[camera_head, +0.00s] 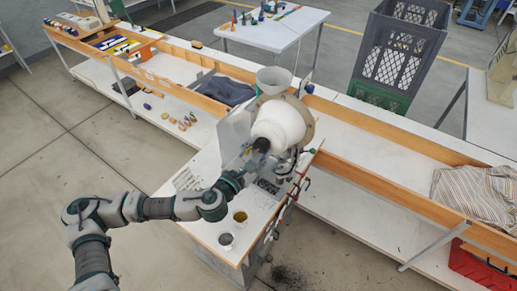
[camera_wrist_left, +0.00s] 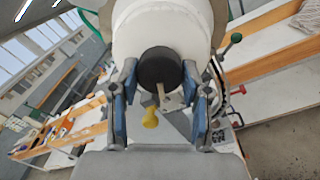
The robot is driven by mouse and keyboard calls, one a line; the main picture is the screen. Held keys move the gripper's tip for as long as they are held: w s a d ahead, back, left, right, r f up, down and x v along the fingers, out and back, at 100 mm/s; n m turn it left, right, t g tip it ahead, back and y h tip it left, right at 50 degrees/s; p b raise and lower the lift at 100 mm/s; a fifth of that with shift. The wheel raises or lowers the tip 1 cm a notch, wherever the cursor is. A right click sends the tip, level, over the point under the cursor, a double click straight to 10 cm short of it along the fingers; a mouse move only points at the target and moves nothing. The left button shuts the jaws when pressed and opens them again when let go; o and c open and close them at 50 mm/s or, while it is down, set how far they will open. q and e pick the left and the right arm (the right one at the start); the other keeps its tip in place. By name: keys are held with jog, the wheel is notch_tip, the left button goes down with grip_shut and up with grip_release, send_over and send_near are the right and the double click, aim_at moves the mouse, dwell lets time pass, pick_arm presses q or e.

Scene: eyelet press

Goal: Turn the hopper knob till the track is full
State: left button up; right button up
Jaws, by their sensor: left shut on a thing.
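The white hopper drum (camera_head: 283,122) sits on the press at the bench corner, under a pale funnel (camera_head: 273,80). Its black knob (camera_head: 262,145) faces my left arm. In the left wrist view the knob (camera_wrist_left: 160,67) is between the two blue-padded fingers of my left gripper (camera_wrist_left: 158,82), which is shut on it. In the head view my left gripper (camera_head: 246,163) reaches the knob from the lower left. A yellow knob-shaped part (camera_wrist_left: 150,118) shows below the black knob. I cannot make out the track or its fill. My right gripper is not in view.
Two small cups (camera_head: 226,240) (camera_head: 240,216) stand on the white worktop near my left forearm. Red-tipped levers (camera_head: 306,183) stick out at the right. Striped cloth (camera_head: 475,195) lies far right.

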pick_arm(q)
jog(key=m, duration=0.5)
jog(key=shift+f+m, duration=0.35)
jog(key=shift+m, duration=0.05)
dwell(0.3)
jog(key=o, duration=1.1)
jog(key=shift+o, duration=0.2)
jog(key=shift+w, duration=0.15)
jog(key=shift+r, duration=0.1)
jog(key=shift+a, duration=0.15)
jog(key=v, duration=0.7)
jog(key=shift+a, duration=0.2)
